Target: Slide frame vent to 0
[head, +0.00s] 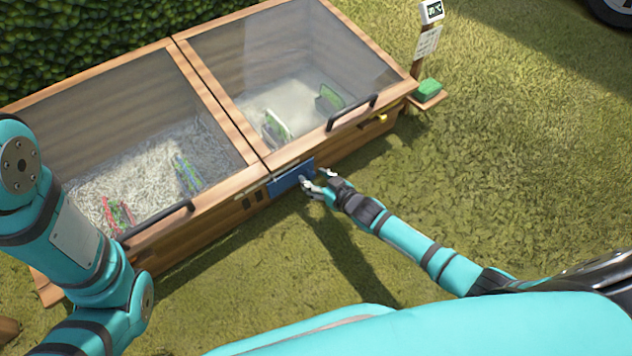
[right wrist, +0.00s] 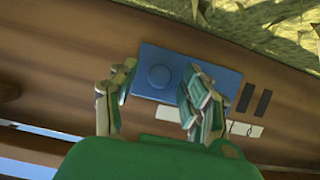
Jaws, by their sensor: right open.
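The frame vent is a blue slide plate (head: 289,180) on the wooden front wall of the cold frame, below the middle divider. In the right wrist view the blue plate (right wrist: 146,92) has a round blue knob (right wrist: 159,76). Dark vent slots (right wrist: 254,100) lie uncovered beside the plate, to its left in the head view. My right gripper (head: 315,180) is open at the plate. Its fingers (right wrist: 160,84) are on either side of the knob; contact cannot be told. My left arm shows at the left, its gripper out of view.
A pale strip with small marks (right wrist: 243,129) runs along the plate; its marks are too small to read. Two glazed lids with black handles (head: 352,112) cover the frame. A green sponge-like block (head: 428,88) sits on a side shelf. Grass in front is clear.

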